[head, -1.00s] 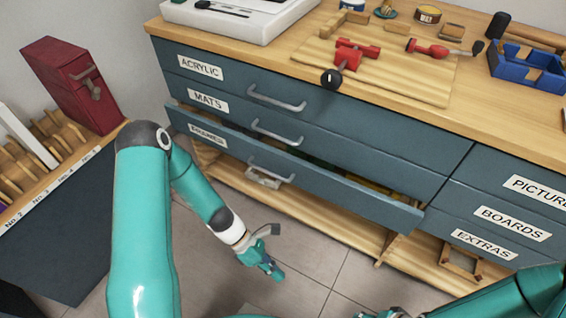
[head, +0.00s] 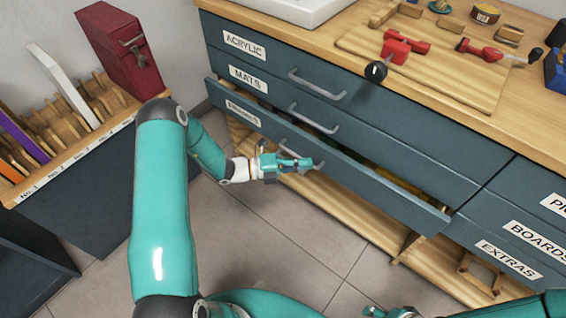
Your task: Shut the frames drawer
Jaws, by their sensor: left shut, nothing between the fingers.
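The frames drawer (head: 375,198) is the lowest of three in the left column of the blue-grey cabinet. It stands out from the cabinet front, with a gap showing behind its top edge. Its label (head: 243,115) is at its left end. Its handle (head: 312,151) is partly hidden by my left gripper (head: 308,163), which is shut and empty in front of the drawer. I cannot tell whether it touches the handle. My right gripper (head: 388,312) shows only in part at the bottom edge, and its jaws are unclear.
The acrylic drawer (head: 380,108) and mats drawer (head: 380,152) above are shut. The boards drawer (head: 500,225) and extras drawer are to the right. Tools lie on a wooden board (head: 440,75) on top. A rack with a red box (head: 120,50) stands left. The tiled floor (head: 270,245) in front is clear.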

